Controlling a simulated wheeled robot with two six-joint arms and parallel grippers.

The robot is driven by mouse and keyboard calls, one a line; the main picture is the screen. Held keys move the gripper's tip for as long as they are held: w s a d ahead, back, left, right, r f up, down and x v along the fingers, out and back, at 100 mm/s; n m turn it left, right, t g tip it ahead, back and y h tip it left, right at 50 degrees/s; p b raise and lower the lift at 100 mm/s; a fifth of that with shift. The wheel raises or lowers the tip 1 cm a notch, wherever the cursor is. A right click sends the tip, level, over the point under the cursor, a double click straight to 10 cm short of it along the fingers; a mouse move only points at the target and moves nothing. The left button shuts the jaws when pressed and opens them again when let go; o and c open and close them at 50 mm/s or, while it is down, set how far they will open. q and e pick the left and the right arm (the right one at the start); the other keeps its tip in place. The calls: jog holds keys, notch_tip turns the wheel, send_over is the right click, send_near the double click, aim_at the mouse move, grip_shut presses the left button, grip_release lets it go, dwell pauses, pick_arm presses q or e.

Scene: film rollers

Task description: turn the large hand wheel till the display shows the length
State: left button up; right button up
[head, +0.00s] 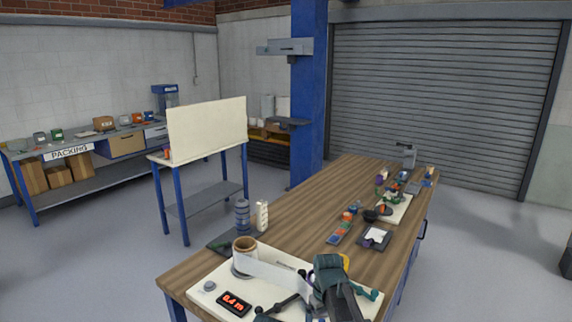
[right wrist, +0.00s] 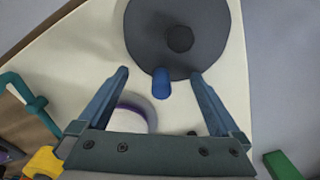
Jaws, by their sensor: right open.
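In the right wrist view the large hand wheel (right wrist: 180,38) is a dark grey disc with a darker hub. A blue handle (right wrist: 161,84) stands out near its rim. My right gripper (right wrist: 159,76) is open, with one finger on each side of the handle and a gap to each. In the head view my right arm (head: 330,280) covers the wheel. The display (head: 234,303) glows red and seems to read 0.4 m. A brown-cored roll (head: 244,256) stands on the cream board, with a pale strip (head: 275,274) running right from it.
A grey knob (head: 209,286) sits left of the display. A grey bottle (head: 242,216) and a pale stack (head: 262,216) stand behind the roll. Teal hooked rods (right wrist: 25,100) lie near the wheel. The wooden bench (head: 300,226) has clear room in its middle.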

notch_tip(320, 180, up, 7)
jog(key=p, duration=0.7)
dwell(0.4)
jog(key=shift+s, duration=0.1)
jog(key=s+a, duration=0.2)
jog(key=s, duration=0.8)
jog(key=s+a+m+h, duration=0.1)
jog(key=s+a, duration=0.1)
jog(key=s, duration=0.8)
jog(key=shift+s+a, duration=0.25)
jog(key=shift+a, duration=0.1)
